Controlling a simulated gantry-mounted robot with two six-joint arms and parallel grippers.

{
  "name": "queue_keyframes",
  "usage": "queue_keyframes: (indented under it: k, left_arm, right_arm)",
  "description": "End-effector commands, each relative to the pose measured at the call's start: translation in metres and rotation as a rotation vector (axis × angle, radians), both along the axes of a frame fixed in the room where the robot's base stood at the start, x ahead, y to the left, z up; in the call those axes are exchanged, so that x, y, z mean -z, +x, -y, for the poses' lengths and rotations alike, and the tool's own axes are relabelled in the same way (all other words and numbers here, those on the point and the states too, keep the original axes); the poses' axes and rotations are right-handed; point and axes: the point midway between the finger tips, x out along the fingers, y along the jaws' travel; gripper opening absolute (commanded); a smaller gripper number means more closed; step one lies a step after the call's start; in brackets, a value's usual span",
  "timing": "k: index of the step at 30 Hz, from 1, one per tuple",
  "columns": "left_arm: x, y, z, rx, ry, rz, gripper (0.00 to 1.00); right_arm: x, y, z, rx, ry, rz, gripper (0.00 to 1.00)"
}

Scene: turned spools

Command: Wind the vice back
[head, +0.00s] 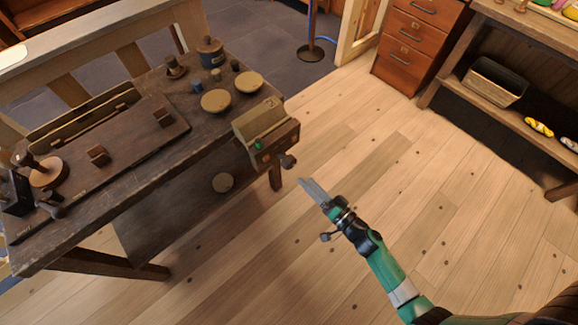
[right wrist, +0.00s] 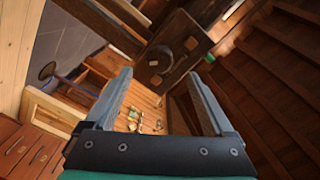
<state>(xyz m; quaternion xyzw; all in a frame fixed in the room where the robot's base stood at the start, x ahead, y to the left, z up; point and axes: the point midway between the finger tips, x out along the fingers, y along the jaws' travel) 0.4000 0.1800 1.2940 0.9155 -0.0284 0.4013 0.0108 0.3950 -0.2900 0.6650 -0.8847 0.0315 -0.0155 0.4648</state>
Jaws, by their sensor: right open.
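The vice (head: 262,122) is a pale wooden block with a darker front jaw, fixed to the right end of the dark workbench (head: 140,170). A dark knob (head: 288,161) sticks out of its front, and a small green spot shows on the front jaw. A narrow strip of jaw shows, but I cannot tell how wide the gap is. My right gripper (head: 312,188) is in the air to the lower right of the vice, apart from it. In the right wrist view its two fingers (right wrist: 158,75) stand wide apart with nothing between them. My left gripper is not in view.
Round wooden discs (head: 216,100), a blue-banded pot (head: 210,52) and small spools stand on the bench's far end. Wooden blocks and tools lie on its left. A drawer cabinet (head: 420,40) and shelf stand at the upper right. The plank floor between is clear.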

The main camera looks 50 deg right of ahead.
Motion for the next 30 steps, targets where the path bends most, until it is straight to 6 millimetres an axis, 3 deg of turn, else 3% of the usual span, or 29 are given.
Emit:
queue_keyframes:
  k: [6, 12, 23, 30]
  left_arm:
    - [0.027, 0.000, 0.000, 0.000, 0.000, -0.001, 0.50]
    - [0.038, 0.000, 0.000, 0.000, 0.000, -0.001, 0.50]
    - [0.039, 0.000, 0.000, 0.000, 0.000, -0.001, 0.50]
    - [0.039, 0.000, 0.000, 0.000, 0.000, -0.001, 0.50]
  right_arm:
    - [0.004, 0.052, 0.003, -0.003, -0.003, 0.005, 0.88]
    - [0.003, 0.085, 0.005, -0.001, -0.001, 0.002, 0.88]
    - [0.000, 0.094, 0.006, -0.001, 0.000, 0.001, 0.88]
    - [0.000, 0.094, 0.006, -0.001, 0.000, 0.001, 0.47]
